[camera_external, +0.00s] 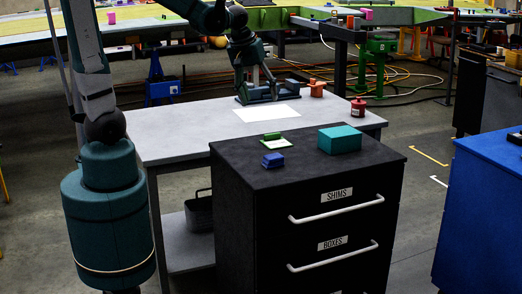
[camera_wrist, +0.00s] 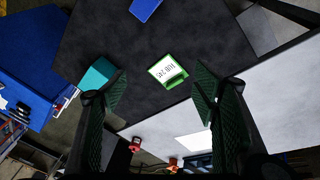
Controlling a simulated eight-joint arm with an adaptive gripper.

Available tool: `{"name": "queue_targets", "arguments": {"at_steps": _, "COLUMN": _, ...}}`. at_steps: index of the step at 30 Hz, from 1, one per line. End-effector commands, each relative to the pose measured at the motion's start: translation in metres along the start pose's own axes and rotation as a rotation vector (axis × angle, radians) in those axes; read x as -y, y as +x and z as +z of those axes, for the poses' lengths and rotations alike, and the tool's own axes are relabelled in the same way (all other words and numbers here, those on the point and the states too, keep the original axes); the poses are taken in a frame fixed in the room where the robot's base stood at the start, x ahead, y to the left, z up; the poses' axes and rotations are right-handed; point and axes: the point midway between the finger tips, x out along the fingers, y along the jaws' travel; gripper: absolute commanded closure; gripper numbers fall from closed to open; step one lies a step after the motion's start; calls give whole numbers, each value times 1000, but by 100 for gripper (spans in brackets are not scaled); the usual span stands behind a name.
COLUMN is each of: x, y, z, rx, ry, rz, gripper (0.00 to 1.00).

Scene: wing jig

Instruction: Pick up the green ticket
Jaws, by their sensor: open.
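In the wrist view the ticket (camera_wrist: 168,70) has a white face with dark lettering and a green border, with a green raised part at one edge. My gripper (camera_external: 258,82) is above the white table in the external view, behind the cabinet. In the wrist view my gripper (camera_wrist: 160,85) has its two green fingers wide apart with nothing between them. The ticket appears beyond the fingertips, apart from them.
The teal box (camera_external: 340,139) and the blue block (camera_external: 273,160) stand on the cabinet near the ticket. The white table (camera_external: 180,130) holds a white sheet (camera_external: 266,114), an orange item (camera_external: 316,88) and a red canister (camera_external: 358,107). A blue cabinet (camera_external: 480,200) stands at right.

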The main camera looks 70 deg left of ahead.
Motion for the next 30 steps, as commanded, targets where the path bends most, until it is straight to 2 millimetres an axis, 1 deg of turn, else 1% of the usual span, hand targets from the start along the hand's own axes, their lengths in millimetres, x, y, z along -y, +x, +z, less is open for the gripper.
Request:
{"name": "queue_targets", "arguments": {"at_steps": 3, "x": -2, "y": 7, "z": -15, "rx": 18, "ry": -64, "rz": -19, "gripper": 40}}
{"name": "queue_targets", "arguments": {"at_steps": 17, "x": 0, "y": 48, "z": -64, "rx": 82, "ry": -323, "rz": -101, "gripper": 40}}
{"name": "queue_targets", "arguments": {"at_steps": 30, "x": 11, "y": 98, "z": -102, "rx": 131, "ry": -570, "rz": -191, "gripper": 40}}
